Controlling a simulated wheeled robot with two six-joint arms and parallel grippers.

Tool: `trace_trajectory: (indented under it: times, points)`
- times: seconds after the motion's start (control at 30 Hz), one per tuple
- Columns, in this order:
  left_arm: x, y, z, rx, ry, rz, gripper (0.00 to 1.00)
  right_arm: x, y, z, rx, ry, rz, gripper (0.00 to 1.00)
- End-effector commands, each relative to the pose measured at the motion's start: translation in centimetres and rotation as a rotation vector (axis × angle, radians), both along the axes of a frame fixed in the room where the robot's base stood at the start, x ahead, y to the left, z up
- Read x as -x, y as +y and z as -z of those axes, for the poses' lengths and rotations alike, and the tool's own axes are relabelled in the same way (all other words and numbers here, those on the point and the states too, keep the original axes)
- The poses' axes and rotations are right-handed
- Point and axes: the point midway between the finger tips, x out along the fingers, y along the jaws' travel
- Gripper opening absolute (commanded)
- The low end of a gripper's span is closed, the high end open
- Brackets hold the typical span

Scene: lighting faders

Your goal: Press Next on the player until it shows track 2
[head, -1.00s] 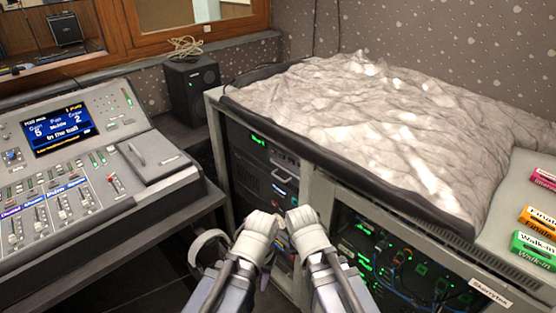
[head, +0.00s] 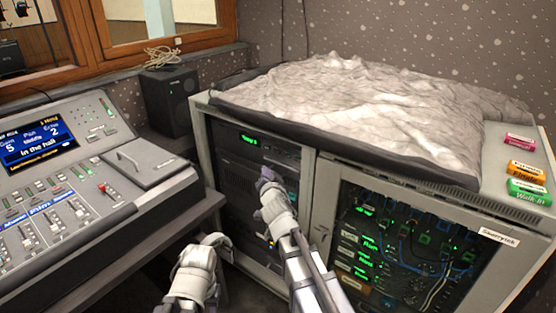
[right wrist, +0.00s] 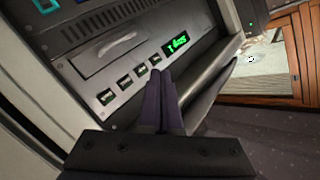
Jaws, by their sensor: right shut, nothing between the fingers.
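The player (head: 243,150) is the top unit in the left bay of the grey rack, with a small green-lit display. In the right wrist view its front (right wrist: 85,85) is tilted, with a disc drawer, a green display (right wrist: 177,44) and a row of small green-labelled buttons (right wrist: 124,83). The display text is too small to read surely. My right gripper (head: 265,177) is shut and empty, in front of the rack's left bay. In the right wrist view its fingertips (right wrist: 157,76) overlap the button row's display end; contact cannot be told. My left gripper (head: 216,241) is lower left; its fingers are unclear.
A lighting desk (head: 60,200) stands at the left, with a black speaker (head: 171,100) behind it. A crumpled grey cover (head: 350,105) lies on the rack top. The rack's right bay has a glazed door (head: 400,240) over cables. Coloured labelled blocks (head: 526,170) sit at the right.

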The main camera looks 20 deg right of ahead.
Motion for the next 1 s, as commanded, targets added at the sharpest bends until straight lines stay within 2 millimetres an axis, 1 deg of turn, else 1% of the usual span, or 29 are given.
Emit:
trace_trajectory:
  times: [0.27, 0.43, 0.8, 1.0]
  points:
    - [0.0, 0.0, 0.0, 0.000, 0.000, 0.000, 0.42, 0.0, 0.0, 0.0, 0.000, 0.000, 0.000, 0.00]
    - [0.0, 0.0, 0.0, 0.000, 0.000, 0.000, 0.42, -0.5, -0.6, 0.0, -0.001, 0.000, 0.001, 0.00]
    - [0.0, 0.0, 0.0, 0.000, 0.000, 0.000, 0.42, -3.5, -4.4, 0.0, -0.001, 0.000, 0.004, 0.00]
    - [0.0, 0.0, 0.0, 0.000, 0.000, 0.000, 0.42, -4.6, -5.8, 0.0, -0.002, 0.000, 0.002, 0.00]
